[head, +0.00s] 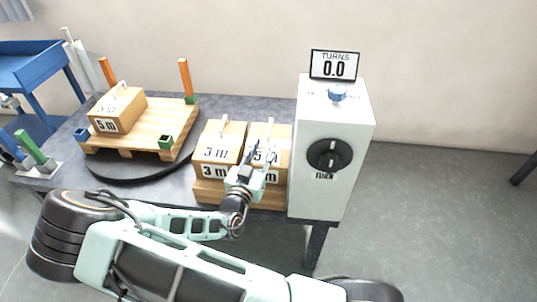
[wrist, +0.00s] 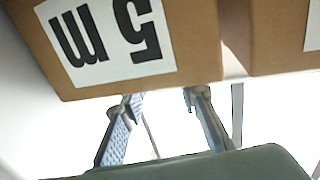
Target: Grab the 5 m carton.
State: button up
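The right-hand 5 m carton (head: 282,147) is tan and stands on a low wooden base, partly hidden by my gripper (head: 258,155). In the wrist view its upside-down "5 m" label and face (wrist: 195,50) fill the top. My gripper also shows in the wrist view (wrist: 160,98), with two fingers apart at the carton's top edge. I see nothing clearly held between them. A white handle (head: 274,125) is on top of the carton. Another carton marked 5 m (head: 122,112) sits on the wooden pallet at the left.
A 3 m carton (head: 220,143) stands just left of the right-hand 5 m carton. A white machine (head: 345,190) with a black knob and a "TURNS 0.0" display stands close on the right. The pallet (head: 160,130) has orange posts and rests on a dark round plate (head: 152,180).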

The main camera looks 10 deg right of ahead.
aim_at(268, 138)
jog(key=x, duration=0.3)
jog(key=shift+w+f, duration=0.1)
jog(key=shift+f, duration=0.05)
jog(key=shift+c, duration=0.3)
grip_shut()
